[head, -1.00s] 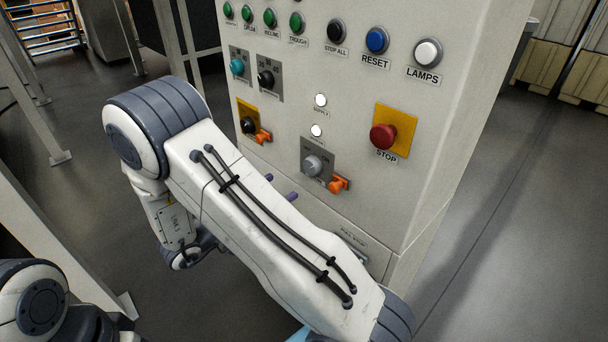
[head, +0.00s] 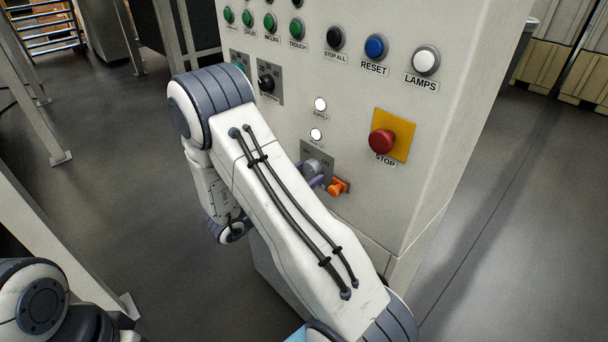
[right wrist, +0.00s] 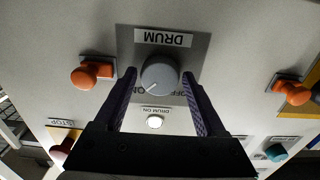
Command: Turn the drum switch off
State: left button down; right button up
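The drum switch is a round grey knob (right wrist: 159,76) on a grey plate labelled DRUM, seen upside down in the right wrist view. Its white pointer mark slants to the lower left, toward the ON lettering; the OFF lettering is partly hidden by a finger. In the head view the knob (head: 312,166) is partly covered by my gripper. My right gripper (right wrist: 160,80) is open, with one purple finger on each side of the knob and gaps visible. Its fingers (head: 316,180) also show at the knob in the head view. My left gripper is not in view.
Orange tabs (right wrist: 90,75) stick out beside the plate, also in the head view (head: 337,187). A lit DRUM ON lamp (right wrist: 154,122) is near the knob. A red STOP button (head: 383,142) on yellow sits to the right. Other knobs and buttons fill the panel above.

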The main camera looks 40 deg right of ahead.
jog(key=c, duration=0.9)
jog(key=shift+o, duration=0.2)
jog(key=shift+r+n+p, duration=0.2)
jog(key=shift+n+p, duration=0.7)
jog(key=shift+p, duration=0.3)
jog(key=n+p, duration=0.3)
jog(key=shift+n, duration=0.3)
jog(key=n+p, duration=0.2)
jog(key=shift+n+p, duration=0.4)
jog(key=n+p, duration=0.3)
jog(key=n, duration=0.2)
jog(key=shift+n+p, duration=1.15)
jog(key=shift+n, duration=1.25)
jog(key=o, duration=1.3)
